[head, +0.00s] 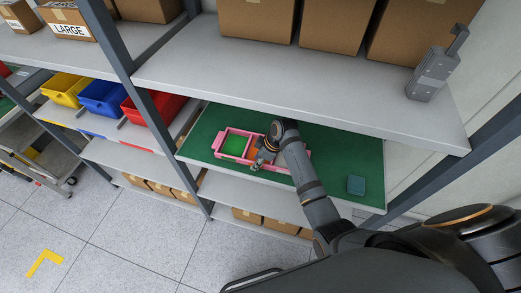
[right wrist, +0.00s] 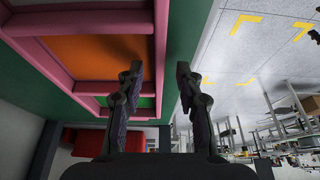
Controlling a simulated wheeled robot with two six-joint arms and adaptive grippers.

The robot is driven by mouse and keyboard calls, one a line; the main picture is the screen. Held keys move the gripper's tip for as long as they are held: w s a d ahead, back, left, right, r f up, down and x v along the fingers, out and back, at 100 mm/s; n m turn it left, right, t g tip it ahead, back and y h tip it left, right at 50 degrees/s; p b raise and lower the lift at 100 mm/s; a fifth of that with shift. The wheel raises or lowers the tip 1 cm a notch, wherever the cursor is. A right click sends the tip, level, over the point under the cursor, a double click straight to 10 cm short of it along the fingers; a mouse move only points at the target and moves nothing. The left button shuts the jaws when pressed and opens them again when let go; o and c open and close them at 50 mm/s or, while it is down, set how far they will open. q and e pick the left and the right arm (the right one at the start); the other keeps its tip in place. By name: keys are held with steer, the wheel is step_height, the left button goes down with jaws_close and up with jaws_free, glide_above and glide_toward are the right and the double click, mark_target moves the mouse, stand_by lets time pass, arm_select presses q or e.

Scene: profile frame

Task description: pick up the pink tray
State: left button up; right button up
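The pink tray (head: 220,143) lies on the green mat of the middle shelf. It is a pink frame with a green-looking compartment at the left and an orange one nearer my gripper. My right arm covers part of it. My right gripper (head: 262,160) is at the tray's front side. In the right wrist view its two fingers (right wrist: 159,80) are apart, with the tray's pink front wall (right wrist: 161,40) appearing between them. Neither finger is clearly pressed on the wall. My left gripper is not in view.
The green mat (head: 335,150) has free room at the right, where a small teal block (head: 356,185) sits. The upper shelf (head: 300,90) overhangs behind, holding cardboard boxes (head: 335,25) and a grey device (head: 433,75). A dark post (head: 150,105) and a red bin (head: 160,105) stand left.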

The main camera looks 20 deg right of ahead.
steer(key=shift+f, duration=0.25)
steer(key=shift+f, duration=0.15)
steer(key=shift+c, duration=0.2)
jaws_close()
